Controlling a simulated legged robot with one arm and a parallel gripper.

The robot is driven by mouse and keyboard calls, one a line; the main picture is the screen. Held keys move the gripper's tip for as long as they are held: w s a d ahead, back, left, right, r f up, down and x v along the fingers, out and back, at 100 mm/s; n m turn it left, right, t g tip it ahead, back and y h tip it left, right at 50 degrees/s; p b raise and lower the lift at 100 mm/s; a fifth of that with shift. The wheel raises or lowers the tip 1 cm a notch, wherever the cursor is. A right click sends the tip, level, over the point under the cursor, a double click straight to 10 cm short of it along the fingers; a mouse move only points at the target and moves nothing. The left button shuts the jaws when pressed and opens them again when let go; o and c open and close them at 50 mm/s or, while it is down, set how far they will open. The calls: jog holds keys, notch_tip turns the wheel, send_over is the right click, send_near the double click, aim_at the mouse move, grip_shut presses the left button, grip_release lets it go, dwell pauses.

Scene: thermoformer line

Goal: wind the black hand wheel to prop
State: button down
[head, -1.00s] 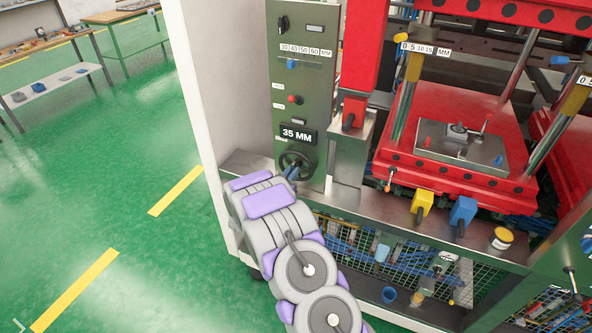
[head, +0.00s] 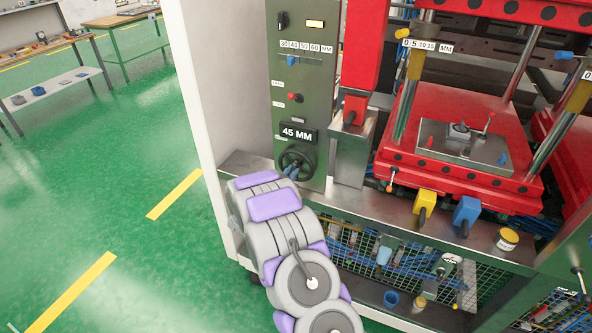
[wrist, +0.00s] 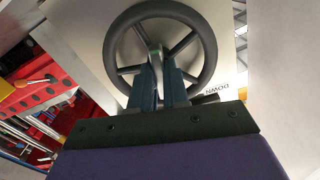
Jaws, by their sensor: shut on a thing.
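The black hand wheel (head: 297,152) is on the lower part of the green control panel (head: 293,100). In the wrist view the wheel (wrist: 209,45) fills the top middle, with its rim and spokes clear. My gripper (head: 289,173) is at the wheel. In the wrist view its blue fingers (wrist: 164,76) are shut on the wheel near its middle; the exact part held is mostly hidden between them. A readout (head: 298,133) above the wheel shows 45 MM. An amber lamp (head: 315,24) at the panel's top is lit. A DOWN label (wrist: 219,91) is printed beside the wheel.
A scale (head: 306,46) marked 30 to 60 MM has a blue pointer (head: 291,61) below it. A red press (head: 455,130) stands at the right. Yellow (head: 425,202) and blue (head: 466,212) blocks are on the steel ledge. Green floor is clear at the left.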

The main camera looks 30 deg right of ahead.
jog(key=shift+w+a+m+b, duration=0.1)
jog(key=shift+m+b, duration=0.3)
jog(key=shift+b, duration=0.25)
jog(key=shift+r+m+b, duration=0.1)
jog(key=shift+m+b, duration=0.8)
jog(key=shift+b, duration=0.25)
jog(key=shift+m+b, duration=1)
jog(key=shift+b, duration=0.5)
jog(key=shift+m, duration=0.4)
jog(key=shift+m, duration=0.9)
jog(key=c, duration=1.6)
grip_release()
jog(key=shift+m, duration=0.3)
jog(key=o, duration=0.6)
jog(key=shift+c, duration=0.2)
jog(key=shift+a, duration=0.1)
